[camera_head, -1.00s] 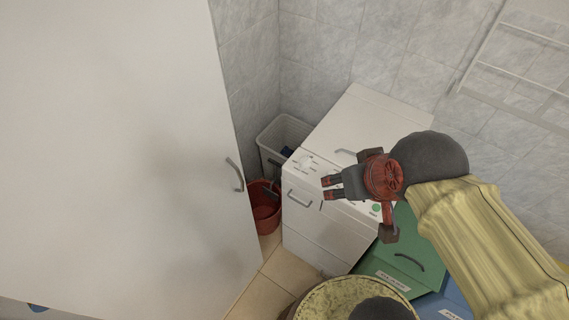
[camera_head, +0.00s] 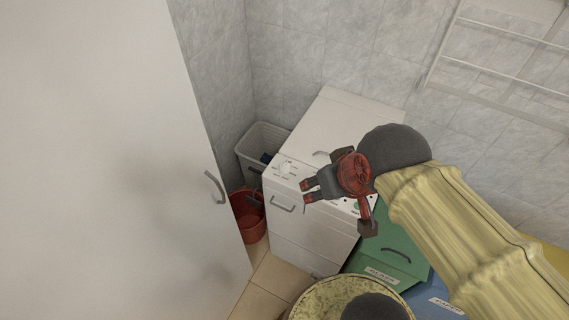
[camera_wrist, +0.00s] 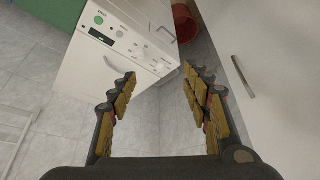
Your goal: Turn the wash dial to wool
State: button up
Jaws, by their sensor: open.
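The white washing machine (camera_head: 330,120) stands against the tiled wall, with its control panel along the front top edge. A pale round wash dial (camera_head: 286,168) is at the panel's left end in the head view, with small marks around it too small to read. In the wrist view, pale dials show on the panel, one of them the end dial (camera_wrist: 160,67); I cannot tell which setting it points to. My gripper (camera_head: 305,190) is open and empty, over the panel to the right of the dial in the head view. In the wrist view its fingers (camera_wrist: 158,75) are spread apart, seemingly not touching the dial.
A tall white cabinet door (camera_head: 110,150) fills the left side. A red bucket (camera_head: 248,222) and a white basket (camera_head: 262,139) stand left of the machine. Green (camera_head: 385,240) and blue (camera_head: 440,300) bins stand at its right. A wall rack (camera_head: 500,55) hangs at upper right.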

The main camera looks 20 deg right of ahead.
notch_tip(320, 180, down, 3)
jog(key=w+g+p, duration=0.1)
jog(key=w+g, duration=0.1)
jog(key=n+g+p, duration=0.4)
jog(key=n+p, duration=0.2)
jog(key=n, duration=0.4)
send_over(285, 164)
jog(key=s, duration=0.3)
notch_tip(285, 164, down, 19)
jog(key=shift+f, duration=0.1)
jog(key=w+n, duration=0.1)
jog(key=w+r, duration=0.1)
jog(key=w, duration=0.1)
jog(key=shift+r+n+t, duration=0.15)
jog(key=shift+n+t, duration=0.15)
jog(key=shift+n, duration=0.1)
jog(key=shift+w+n, duration=0.1)
jog(key=shift+n, duration=0.6)
jog(key=shift+f, duration=0.55)
notch_tip(285, 164, down, 7)
jog(key=shift+r+b, duration=0.15)
jog(key=shift+b, duration=0.4)
